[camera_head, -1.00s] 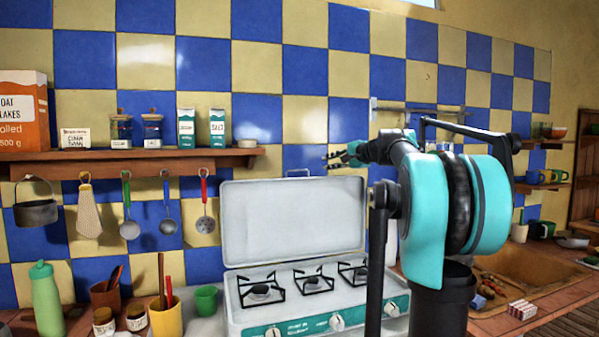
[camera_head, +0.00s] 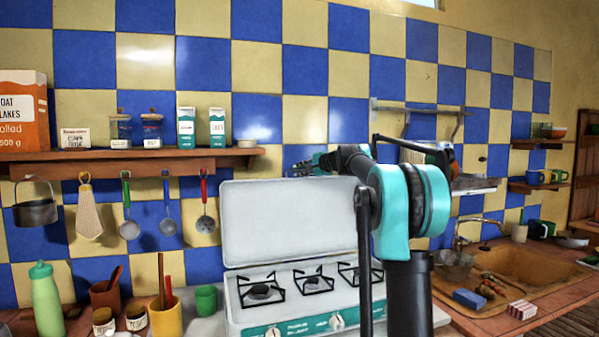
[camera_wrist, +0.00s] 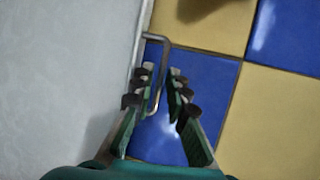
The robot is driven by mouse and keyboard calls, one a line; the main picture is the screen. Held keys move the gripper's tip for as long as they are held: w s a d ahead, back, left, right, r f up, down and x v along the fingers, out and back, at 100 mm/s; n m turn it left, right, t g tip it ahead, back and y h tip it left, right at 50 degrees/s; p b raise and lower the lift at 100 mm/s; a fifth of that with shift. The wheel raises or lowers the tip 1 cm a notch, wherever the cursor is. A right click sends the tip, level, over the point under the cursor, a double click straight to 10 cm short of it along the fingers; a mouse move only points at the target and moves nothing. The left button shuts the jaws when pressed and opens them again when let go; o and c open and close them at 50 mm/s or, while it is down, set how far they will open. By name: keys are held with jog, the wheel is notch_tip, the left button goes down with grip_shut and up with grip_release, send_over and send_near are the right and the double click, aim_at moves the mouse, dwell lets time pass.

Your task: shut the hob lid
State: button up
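The hob lid (camera_head: 290,222) is a pale grey panel standing upright, open, at the back of the white hob (camera_head: 300,318). In the wrist view the lid (camera_wrist: 60,80) fills the left side, and its thin metal handle (camera_wrist: 161,60) sticks out from its edge. My gripper (camera_wrist: 162,75) is open, with one finger on each side of part of the handle; I cannot tell whether a finger touches it. In the head view my gripper (camera_head: 303,167) is at the lid's top edge and hides the handle there.
Burners with black pan supports (camera_head: 313,280) lie bare in front of the lid. A shelf (camera_head: 120,155) with hanging utensils is to the left. A green cup (camera_head: 206,299) stands close beside the hob. A sink (camera_head: 535,265) is at the right.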

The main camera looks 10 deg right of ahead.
jog(key=shift+w+a, duration=0.1)
jog(key=shift+w, duration=0.05)
jog(key=shift+c, duration=0.2)
grip_shut()
